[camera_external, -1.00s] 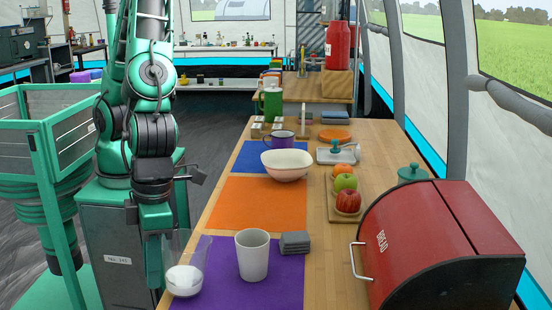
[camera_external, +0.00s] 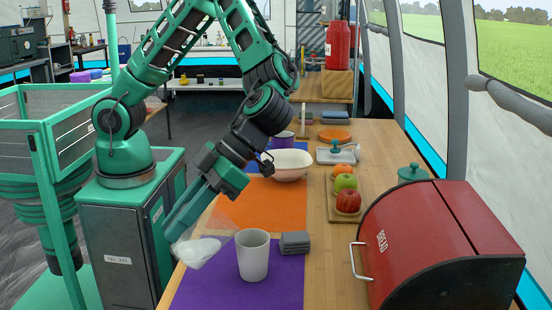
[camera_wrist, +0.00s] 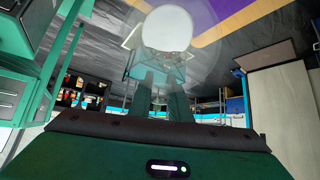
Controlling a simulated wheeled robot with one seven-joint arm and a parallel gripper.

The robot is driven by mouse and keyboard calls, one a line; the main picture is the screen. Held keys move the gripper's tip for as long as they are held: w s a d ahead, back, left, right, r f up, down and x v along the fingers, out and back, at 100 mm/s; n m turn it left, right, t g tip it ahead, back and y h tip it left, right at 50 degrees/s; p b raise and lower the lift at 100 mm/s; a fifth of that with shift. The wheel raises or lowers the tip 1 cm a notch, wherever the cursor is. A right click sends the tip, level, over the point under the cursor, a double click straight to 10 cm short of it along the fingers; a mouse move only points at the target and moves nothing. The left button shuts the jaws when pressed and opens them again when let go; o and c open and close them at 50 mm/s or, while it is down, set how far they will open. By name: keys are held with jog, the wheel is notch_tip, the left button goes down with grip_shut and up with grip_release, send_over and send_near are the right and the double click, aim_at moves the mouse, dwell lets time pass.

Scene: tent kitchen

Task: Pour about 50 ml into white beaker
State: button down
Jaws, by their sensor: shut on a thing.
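A clear vessel (camera_external: 221,217) with white contents (camera_external: 197,252) is held by my gripper (camera_external: 178,228), which is shut on it. The vessel is tilted and raised, left of the white beaker. The white beaker (camera_external: 253,258) stands upright on the purple mat (camera_external: 284,287); its inside is barely visible. No stream shows between the two. In the wrist view, my two fingers (camera_wrist: 160,90) reach toward the clear vessel, and its white contents (camera_wrist: 168,27) show as a pale round shape.
A grey block (camera_external: 295,243) lies right of the beaker. A cream bowl (camera_external: 287,165) stands behind, past the orange mat (camera_external: 266,203). A red bread bin (camera_external: 430,250) takes up the right front. Fruit (camera_external: 347,200) sits on a board. Bare wood (camera_external: 325,270) lies between mat and bin.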

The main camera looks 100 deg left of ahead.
aim_at(186, 205)
jog(key=shift+w+a+r+g+h, duration=0.2)
jog(key=shift+w+r+g+h, duration=0.15)
jog(key=shift+r+g, duration=0.3)
jog(key=shift+w+a+r+g+h, duration=0.2)
jog(key=shift+w+r+g+h, duration=0.15)
jog(key=shift+r+g, duration=0.3)
jog(key=shift+w+a+r+h, duration=0.1)
jog(key=shift+r+h, duration=0.2)
jog(key=shift+w+r+g, duration=0.1)
jog(key=shift+r+g, duration=0.05)
jog(key=shift+g, duration=0.15)
jog(key=shift+w+a+r+h, duration=0.15)
jog(key=shift+w+r+h, duration=0.05)
jog(key=shift+h, duration=0.1)
jog(key=shift+w+a+r+g+p, duration=0.2)
jog(key=shift+w+r+g+p, duration=0.15)
jog(key=shift+g+p, duration=0.3)
dwell(0.6)
jog(key=shift+w+a+r+g, duration=0.25)
jog(key=shift+w+a+g, duration=0.1)
jog(key=shift+w, duration=0.1)
dwell(0.8)
